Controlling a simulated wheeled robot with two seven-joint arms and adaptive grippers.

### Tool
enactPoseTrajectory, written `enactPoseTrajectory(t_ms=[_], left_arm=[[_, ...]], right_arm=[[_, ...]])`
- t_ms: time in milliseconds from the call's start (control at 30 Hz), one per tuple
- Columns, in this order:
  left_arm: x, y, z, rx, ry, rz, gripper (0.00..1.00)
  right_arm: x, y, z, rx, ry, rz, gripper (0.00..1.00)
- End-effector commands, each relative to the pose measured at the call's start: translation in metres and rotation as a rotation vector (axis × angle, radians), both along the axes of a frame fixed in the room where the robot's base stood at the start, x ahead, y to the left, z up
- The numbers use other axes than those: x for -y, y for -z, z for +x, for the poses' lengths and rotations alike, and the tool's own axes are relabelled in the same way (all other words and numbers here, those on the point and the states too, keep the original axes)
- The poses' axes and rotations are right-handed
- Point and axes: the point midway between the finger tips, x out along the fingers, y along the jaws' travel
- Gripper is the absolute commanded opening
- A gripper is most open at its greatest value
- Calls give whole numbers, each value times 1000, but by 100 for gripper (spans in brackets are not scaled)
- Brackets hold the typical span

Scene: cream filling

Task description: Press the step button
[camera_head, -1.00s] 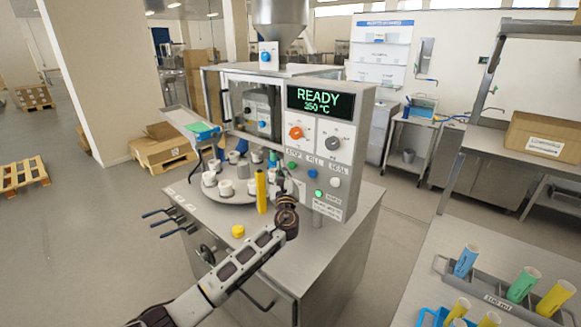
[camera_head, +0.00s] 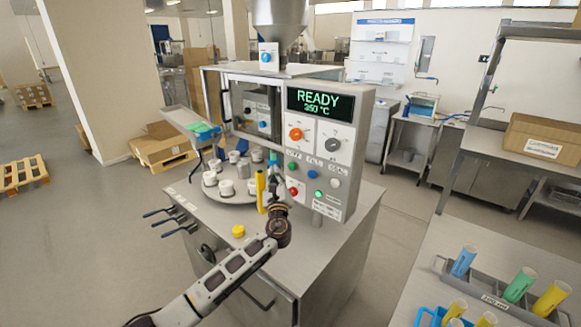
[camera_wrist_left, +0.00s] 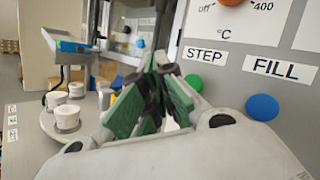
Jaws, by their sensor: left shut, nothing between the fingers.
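The green step button (camera_head: 292,166) sits under the STEP label on the front panel of the machine (camera_head: 345,150). In the left wrist view the button (camera_wrist_left: 194,81) shows just right of my fingers, partly behind them. My left gripper (camera_wrist_left: 161,66) is shut and empty, its green fingers pointing toward the panel. In the head view it stands just left of the panel's lower buttons. I cannot tell whether a fingertip touches the step button. My right gripper is not in view.
The blue fill button (camera_wrist_left: 262,107) is right of the step button. A red button (camera_head: 292,191) is below. A turntable (camera_head: 238,198) with white cups and a yellow post (camera_head: 261,192) stand left of my gripper. The display (camera_head: 320,103) reads READY.

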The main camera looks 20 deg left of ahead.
Motion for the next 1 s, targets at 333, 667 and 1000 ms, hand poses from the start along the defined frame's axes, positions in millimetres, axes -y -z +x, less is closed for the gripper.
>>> enactPoseTrajectory(t_ms=[333, 667, 1000], left_arm=[[-5, -1, -14, 1, 0, 1, 0], [-5, -1, -14, 1, 0, -1, 0], [-5, 1, -15, 0, 1, -9, 0]], right_arm=[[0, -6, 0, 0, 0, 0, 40], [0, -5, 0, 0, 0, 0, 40], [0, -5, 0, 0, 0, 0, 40]])
